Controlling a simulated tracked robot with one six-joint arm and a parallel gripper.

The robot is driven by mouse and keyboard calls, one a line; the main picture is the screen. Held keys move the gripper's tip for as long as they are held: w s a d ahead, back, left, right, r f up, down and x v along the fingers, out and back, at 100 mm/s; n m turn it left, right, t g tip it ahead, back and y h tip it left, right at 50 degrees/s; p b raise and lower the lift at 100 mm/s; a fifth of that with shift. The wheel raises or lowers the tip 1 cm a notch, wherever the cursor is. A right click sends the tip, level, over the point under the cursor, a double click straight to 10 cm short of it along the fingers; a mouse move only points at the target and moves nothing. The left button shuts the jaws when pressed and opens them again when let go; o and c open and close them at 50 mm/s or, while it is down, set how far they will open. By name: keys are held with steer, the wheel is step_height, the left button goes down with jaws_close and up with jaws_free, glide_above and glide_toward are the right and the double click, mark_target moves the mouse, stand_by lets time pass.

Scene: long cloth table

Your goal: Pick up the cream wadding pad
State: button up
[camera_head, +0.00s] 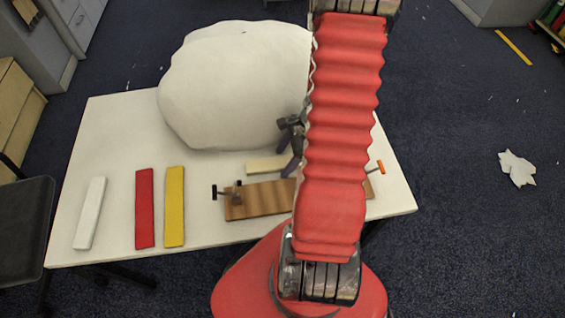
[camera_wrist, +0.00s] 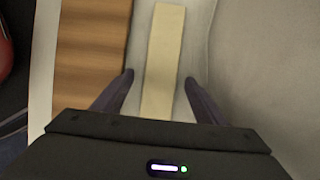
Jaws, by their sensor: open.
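The cream wadding pad (camera_head: 262,165) is a flat, pale strip lying on the table behind a wooden board; my arm hides its right part in the head view. In the wrist view the pad (camera_wrist: 162,60) runs lengthwise between the two dark fingers. My gripper (camera_wrist: 158,79) is open, with one finger on each side of the pad and a gap to each. In the head view my gripper (camera_head: 293,168) is partly hidden by the red arm. I cannot tell how high the fingertips are above the table.
A large white rounded bulk (camera_head: 230,85) stands close behind the pad. The striped wooden board (camera_head: 262,201) with a black-handled clamp (camera_head: 228,190) lies in front. White (camera_head: 90,213), red (camera_head: 145,208) and yellow (camera_head: 175,207) strips lie left on the white table (camera_head: 110,125).

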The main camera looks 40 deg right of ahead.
mark_target(284, 161)
steer(key=shift+c, duration=0.2)
stand_by(0.3)
steer(key=c, duration=1.2)
steer(key=shift+r, duration=0.1)
step_height(284, 161, up, 18)
steer(key=shift+f, duration=0.1)
stand_by(0.7)
